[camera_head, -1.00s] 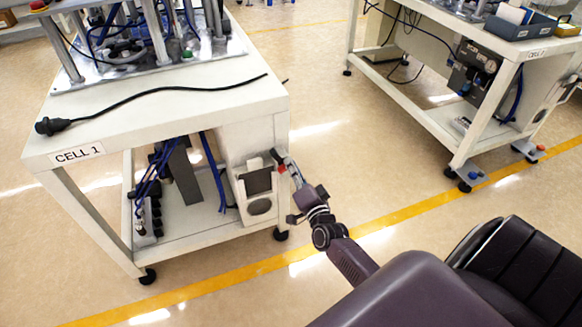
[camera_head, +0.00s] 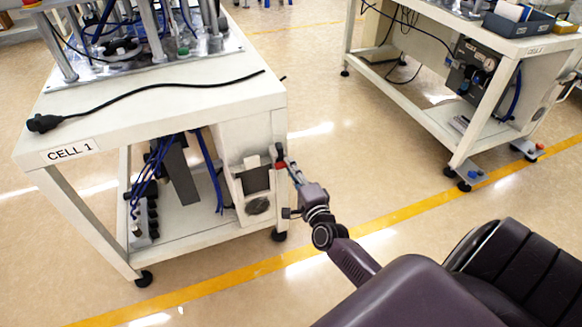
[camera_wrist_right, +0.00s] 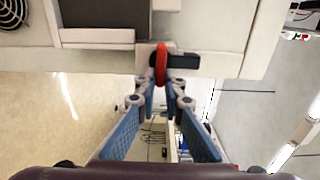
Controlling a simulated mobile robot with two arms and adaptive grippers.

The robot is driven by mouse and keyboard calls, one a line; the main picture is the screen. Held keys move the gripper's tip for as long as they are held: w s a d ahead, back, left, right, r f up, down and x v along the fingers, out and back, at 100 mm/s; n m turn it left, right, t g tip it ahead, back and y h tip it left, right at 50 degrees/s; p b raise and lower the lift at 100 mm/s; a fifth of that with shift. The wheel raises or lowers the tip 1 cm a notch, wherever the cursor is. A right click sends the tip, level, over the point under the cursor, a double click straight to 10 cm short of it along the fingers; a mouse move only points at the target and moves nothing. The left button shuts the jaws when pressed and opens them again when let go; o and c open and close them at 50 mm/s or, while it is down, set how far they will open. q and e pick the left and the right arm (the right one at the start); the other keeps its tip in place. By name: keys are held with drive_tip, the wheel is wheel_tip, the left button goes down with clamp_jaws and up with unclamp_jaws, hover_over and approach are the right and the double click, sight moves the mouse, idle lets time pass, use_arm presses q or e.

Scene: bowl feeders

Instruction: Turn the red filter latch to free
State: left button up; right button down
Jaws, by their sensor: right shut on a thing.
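The red filter latch (camera_wrist_right: 161,64) sits on the side of the white cabinet of the Cell 1 table (camera_head: 230,100). In the right wrist view it stands upright as a narrow red shape at the panel's lower edge, with a dark block beside it. My right gripper (camera_wrist_right: 161,82) reaches up to it and its fingertips are closed together on the latch. In the head view the latch shows as a small red spot (camera_head: 281,165) at my right gripper's tips (camera_head: 284,168). My left gripper is not in view.
A dark recessed panel (camera_head: 256,179) and a round vent (camera_head: 258,206) are on the cabinet next to the latch. A black cable (camera_head: 160,92) lies on the Cell 1 tabletop. A second white table (camera_head: 430,120) stands at the right, with open floor between them.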

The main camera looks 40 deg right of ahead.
drive_tip(key=shift+f, duration=0.1)
drive_tip(key=c, duration=2)
unclamp_jaws()
drive_tip(key=shift+c, duration=0.2)
drive_tip(key=v, duration=1.2)
